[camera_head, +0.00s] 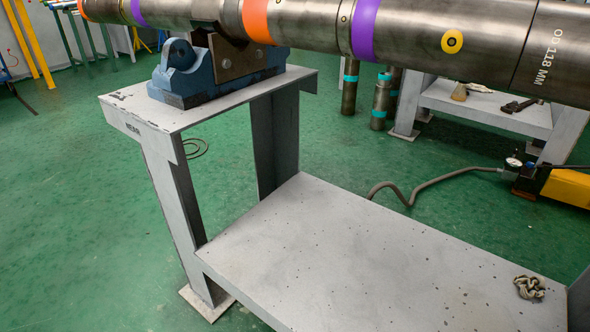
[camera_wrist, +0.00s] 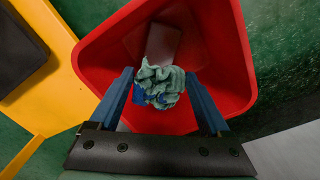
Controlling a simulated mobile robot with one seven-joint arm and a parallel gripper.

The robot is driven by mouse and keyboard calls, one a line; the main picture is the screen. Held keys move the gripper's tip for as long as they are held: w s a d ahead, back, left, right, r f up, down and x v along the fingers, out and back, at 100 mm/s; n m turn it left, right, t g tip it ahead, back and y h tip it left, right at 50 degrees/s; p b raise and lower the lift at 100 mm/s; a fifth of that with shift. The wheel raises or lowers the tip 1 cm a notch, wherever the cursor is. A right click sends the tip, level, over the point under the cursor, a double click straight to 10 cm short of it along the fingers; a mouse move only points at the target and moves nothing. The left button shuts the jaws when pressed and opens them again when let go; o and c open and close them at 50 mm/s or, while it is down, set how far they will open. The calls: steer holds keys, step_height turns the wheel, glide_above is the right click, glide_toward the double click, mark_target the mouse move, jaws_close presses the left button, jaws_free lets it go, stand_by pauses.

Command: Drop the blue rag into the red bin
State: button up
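A crumpled teal-green rag with blue patches (camera_wrist: 160,84) fills the space between the fingertips of my gripper (camera_wrist: 158,76) in the wrist view. The two blue fingers stand well apart, one on each side of it, and their tips appear to press on its sides. The red bin (camera_wrist: 102,62) lies open beyond the fingers. The rag shows against the inside of the bin, within its rim.
A yellow surface (camera_wrist: 52,92) borders the bin at the left, with a dark panel. The head view shows a grey stand (camera_head: 330,260) with a knotted rope-like piece (camera_head: 529,287), a blue vise (camera_head: 220,68) under a long pipe (camera_head: 420,35), and a hose on the green floor.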

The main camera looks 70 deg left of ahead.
steer(key=shift+o, duration=1)
step_height(320, 180, up, 13)
steer(key=p, duration=0.9)
steer(key=shift+a, duration=0.1)
